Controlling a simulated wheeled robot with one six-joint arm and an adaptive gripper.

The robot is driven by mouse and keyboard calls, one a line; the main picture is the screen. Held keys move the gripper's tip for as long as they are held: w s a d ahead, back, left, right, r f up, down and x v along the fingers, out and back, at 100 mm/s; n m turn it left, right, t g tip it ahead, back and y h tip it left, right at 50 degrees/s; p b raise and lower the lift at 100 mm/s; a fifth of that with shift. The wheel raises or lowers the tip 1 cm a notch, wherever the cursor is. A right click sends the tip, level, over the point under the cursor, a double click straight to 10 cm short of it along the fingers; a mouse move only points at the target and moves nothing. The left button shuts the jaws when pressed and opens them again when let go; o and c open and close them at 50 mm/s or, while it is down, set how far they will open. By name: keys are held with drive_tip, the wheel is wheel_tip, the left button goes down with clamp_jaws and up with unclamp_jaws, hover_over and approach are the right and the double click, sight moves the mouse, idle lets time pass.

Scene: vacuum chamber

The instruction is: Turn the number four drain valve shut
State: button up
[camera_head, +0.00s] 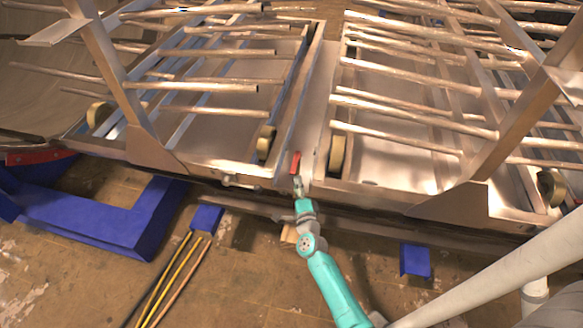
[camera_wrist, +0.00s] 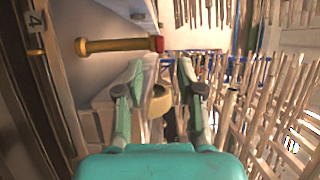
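The drain valve handle (camera_wrist: 118,45) is a brass-coloured bar with a red end, lying across the upper left of the wrist view. A plate with the number 4 (camera_wrist: 36,22) is on the frame to its left. In the head view, the red part (camera_head: 295,163) stands at the frame's front edge, just beyond my gripper (camera_head: 298,184). In the wrist view my gripper (camera_wrist: 160,67) is open and empty. The red end appears just ahead of the gap between its fingertips. I cannot tell how far apart they are in depth.
Metal frames with rows of pipes (camera_head: 410,110) fill the far side. Tan rollers (camera_head: 337,152) sit along their front edge. A metal fitting (camera_head: 240,182) is left of my gripper. Blue supports (camera_head: 125,225) and yellow and brown hoses (camera_head: 175,280) are on the floor at left.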

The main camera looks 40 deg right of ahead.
sight(294, 166)
drive_tip(key=x, duration=0.8)
drive_tip(key=shift+w+d, duration=0.15)
drive_tip(key=shift+w, duration=0.2)
clamp_jaws()
